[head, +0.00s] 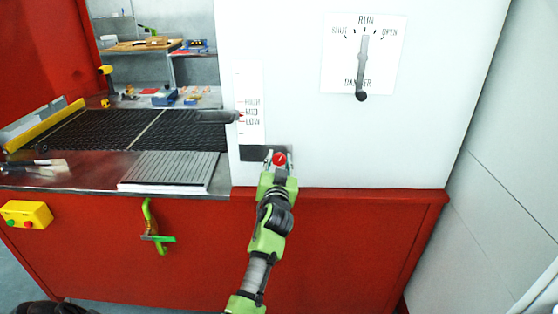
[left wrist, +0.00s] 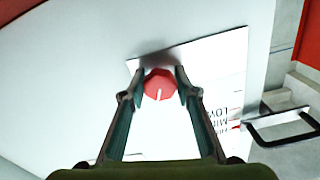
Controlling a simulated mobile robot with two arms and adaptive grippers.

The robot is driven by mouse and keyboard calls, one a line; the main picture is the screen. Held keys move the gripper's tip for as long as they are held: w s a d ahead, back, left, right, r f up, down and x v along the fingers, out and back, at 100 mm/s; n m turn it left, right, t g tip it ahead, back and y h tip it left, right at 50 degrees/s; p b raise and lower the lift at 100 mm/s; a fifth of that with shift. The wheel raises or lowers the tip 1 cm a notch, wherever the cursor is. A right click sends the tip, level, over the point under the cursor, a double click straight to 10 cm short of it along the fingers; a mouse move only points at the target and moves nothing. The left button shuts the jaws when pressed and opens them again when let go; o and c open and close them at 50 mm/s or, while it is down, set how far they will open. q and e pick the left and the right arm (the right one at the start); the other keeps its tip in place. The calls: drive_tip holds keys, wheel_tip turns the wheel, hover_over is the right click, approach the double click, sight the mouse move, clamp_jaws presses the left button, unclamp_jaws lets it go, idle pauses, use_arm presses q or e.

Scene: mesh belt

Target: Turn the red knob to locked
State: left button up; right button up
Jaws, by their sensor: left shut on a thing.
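The red knob (head: 279,159) sits on a dark plate (head: 252,153) low on the white cabinet front. In the left wrist view the red knob (left wrist: 158,84) is round, with a pale pointer line running toward the lower side of the picture. My left gripper (head: 279,163) is at the knob, and its two fingers (left wrist: 156,82) stand on either side of it, shut on it. The plate's markings are hidden or too small to read. My right gripper is not in view.
A scale label (head: 250,105) and a slot handle (head: 218,117) are left of the knob. A lever dial (head: 363,55) is above right. The mesh belt (head: 110,130) and ribbed plate (head: 170,170) lie left.

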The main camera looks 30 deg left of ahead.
use_arm(q)
drive_tip(key=m+p, duration=0.1)
drive_tip(key=m, duration=0.5)
drive_tip(key=shift+a+r, duration=0.1)
drive_tip(key=shift+r, duration=0.05)
drive_tip(key=m+p, duration=0.1)
drive_tip(key=m, duration=0.5)
drive_tip(key=shift+m+p, duration=0.3)
drive_tip(key=shift+p, duration=0.05)
drive_tip(key=o, duration=0.9)
drive_tip(key=shift+r, duration=0.1)
drive_tip(key=shift+c, duration=0.2)
drive_tip(key=shift+o, duration=1.3)
drive_tip(key=shift+a, duration=0.1)
drive_tip(key=shift+f, duration=0.2)
drive_tip(key=shift+s+d, duration=0.3)
drive_tip(key=v, duration=1.1)
